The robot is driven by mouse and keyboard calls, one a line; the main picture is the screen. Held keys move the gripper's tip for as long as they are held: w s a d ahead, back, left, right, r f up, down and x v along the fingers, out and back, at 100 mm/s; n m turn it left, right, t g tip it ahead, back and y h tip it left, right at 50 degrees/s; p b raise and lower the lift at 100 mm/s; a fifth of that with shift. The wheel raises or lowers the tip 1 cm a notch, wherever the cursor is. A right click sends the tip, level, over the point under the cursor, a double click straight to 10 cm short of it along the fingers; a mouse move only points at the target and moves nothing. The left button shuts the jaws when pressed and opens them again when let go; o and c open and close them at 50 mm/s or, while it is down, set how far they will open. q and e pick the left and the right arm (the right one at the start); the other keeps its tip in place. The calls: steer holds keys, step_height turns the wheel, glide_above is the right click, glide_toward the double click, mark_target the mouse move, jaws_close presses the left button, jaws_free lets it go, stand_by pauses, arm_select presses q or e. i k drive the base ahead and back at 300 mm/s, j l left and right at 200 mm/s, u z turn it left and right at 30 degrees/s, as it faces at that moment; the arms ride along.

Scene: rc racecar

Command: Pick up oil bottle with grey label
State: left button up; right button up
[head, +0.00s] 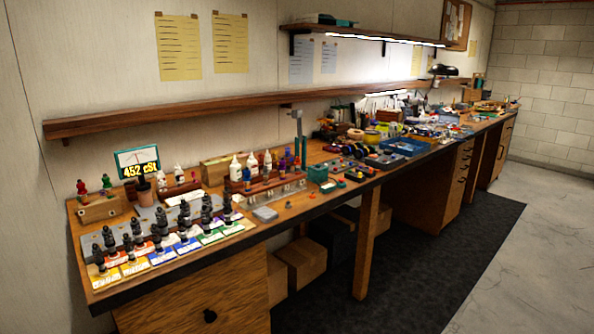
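Several small oil bottles with dark tops (157,241) stand in rows at the near left end of the long wooden workbench (340,195). Coloured cards or labels lie in front of them, including yellow (105,279), blue (163,258) and green (212,238). I cannot tell at this size which bottle carries a grey label. Neither of my grippers is in view.
White bottles (236,168) stand behind a rack on the bench. Tools, trays and parts crowd the bench further right. A wooden shelf (220,112) runs above. Cardboard boxes (302,262) sit underneath. The dark mat (420,275) in front is clear.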

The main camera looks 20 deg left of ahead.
mark_target(269, 162)
steer(key=i+l+z, duration=0.1)
steer(key=i+z, duration=0.15)
steer(key=i, duration=0.25)
steer(key=i+z, duration=0.25)
steer(key=i, duration=0.25)
steer(key=i+l+z, duration=0.2)
steer(key=i, duration=1.4)
steer(key=j, duration=0.1)
